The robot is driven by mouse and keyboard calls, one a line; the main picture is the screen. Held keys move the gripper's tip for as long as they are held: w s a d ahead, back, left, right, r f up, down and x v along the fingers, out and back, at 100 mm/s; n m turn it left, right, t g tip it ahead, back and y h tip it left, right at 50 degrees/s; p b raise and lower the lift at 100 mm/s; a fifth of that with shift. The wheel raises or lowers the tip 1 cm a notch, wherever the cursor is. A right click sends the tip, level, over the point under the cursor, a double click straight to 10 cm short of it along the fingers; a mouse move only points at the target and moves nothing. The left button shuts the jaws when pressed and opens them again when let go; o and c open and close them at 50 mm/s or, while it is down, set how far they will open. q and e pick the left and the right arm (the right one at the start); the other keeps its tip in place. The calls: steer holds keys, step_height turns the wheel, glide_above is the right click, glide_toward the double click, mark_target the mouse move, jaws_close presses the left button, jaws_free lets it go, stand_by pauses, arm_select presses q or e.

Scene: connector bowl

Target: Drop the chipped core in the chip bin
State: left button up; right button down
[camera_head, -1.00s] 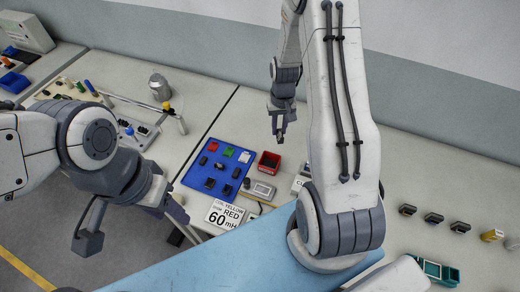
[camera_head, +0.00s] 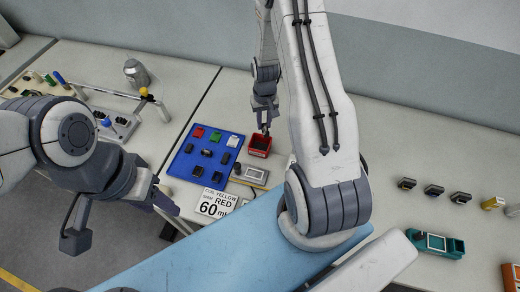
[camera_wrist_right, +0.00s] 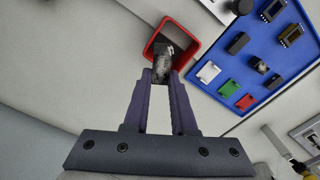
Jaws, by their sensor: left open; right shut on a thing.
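The chipped core (camera_wrist_right: 163,64) is a small dark grey piece with a pale worn patch, held between the fingertips of my right gripper (camera_wrist_right: 162,78). In the head view my right gripper (camera_head: 265,112) points down just above a small red bin (camera_head: 259,145), which I take as the chip bin. In the right wrist view the core overlaps the opening of the red bin (camera_wrist_right: 190,52); I cannot tell how far down it reaches. My left gripper (camera_head: 120,218) is open and empty at the lower left, away from the bin.
A blue mat (camera_head: 182,168) with several small coloured and dark parts lies left of the bin. A meter (camera_head: 250,174) and a sign card (camera_head: 214,203) sit nearer. Several dark parts and a teal holder (camera_head: 436,244) stand at right.

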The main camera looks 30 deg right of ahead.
steer(key=shift+f, duration=0.1)
steer(key=c, duration=0.7)
jaws_free()
steer(key=shift+o, duration=0.2)
steer(key=shift+r, duration=0.45)
step_height(320, 180, up, 10)
steer(key=b, duration=0.3)
steer(key=shift+f, duration=0.2)
